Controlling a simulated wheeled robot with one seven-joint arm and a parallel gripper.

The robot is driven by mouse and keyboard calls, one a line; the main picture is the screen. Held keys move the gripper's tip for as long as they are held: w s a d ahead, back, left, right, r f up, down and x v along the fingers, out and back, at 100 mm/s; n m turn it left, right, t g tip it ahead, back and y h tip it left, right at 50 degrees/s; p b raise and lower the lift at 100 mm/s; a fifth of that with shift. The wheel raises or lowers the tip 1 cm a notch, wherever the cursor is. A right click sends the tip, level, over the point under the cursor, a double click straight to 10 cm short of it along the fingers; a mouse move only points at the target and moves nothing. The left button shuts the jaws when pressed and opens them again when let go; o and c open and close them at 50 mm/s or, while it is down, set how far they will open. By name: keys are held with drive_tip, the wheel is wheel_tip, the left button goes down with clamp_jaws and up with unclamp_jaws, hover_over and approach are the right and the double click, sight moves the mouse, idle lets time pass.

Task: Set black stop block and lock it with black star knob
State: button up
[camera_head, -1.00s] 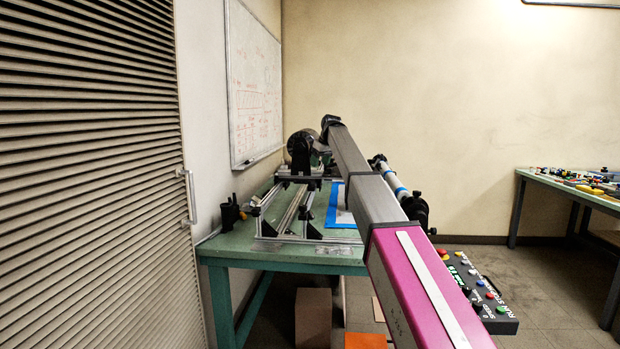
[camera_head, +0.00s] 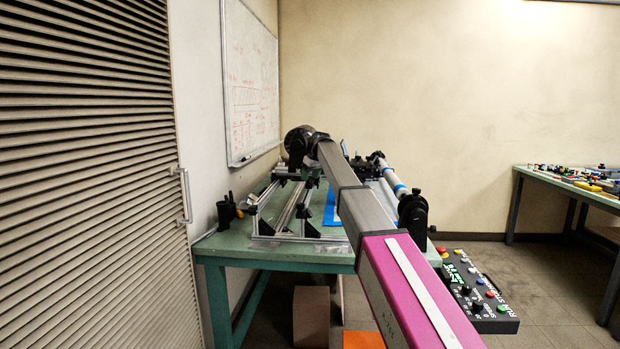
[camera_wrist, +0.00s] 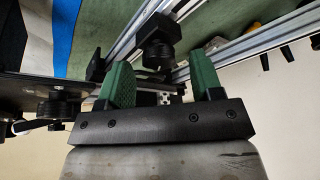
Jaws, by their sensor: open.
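My gripper (camera_wrist: 160,80) shows in the wrist view with two green ridged fingers spread apart and nothing held between them. A black block with a round black knob (camera_wrist: 158,52) sits on an aluminium rail just beyond the fingertips, roughly in line with the gap and apart from the fingers. I cannot tell whether this is the stop block and its star knob. Another round black knob (camera_wrist: 60,107) is at the left of the wrist view. In the head view black blocks sit on the rail frame (camera_head: 305,210) on the green table, and my fingers cannot be made out there.
The green table (camera_head: 225,245) carries aluminium rails, a blue-edged sheet (camera_head: 330,212), a pale roller with blue bands (camera_head: 392,180) and a black holder (camera_head: 228,212). A control box with coloured buttons (camera_head: 478,295) is at the right.

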drive_tip(key=shift+w+a+f, duration=0.1)
drive_tip(key=shift+f, duration=0.2)
drive_tip(key=c, duration=0.9)
drive_tip(key=shift+c, duration=0.2)
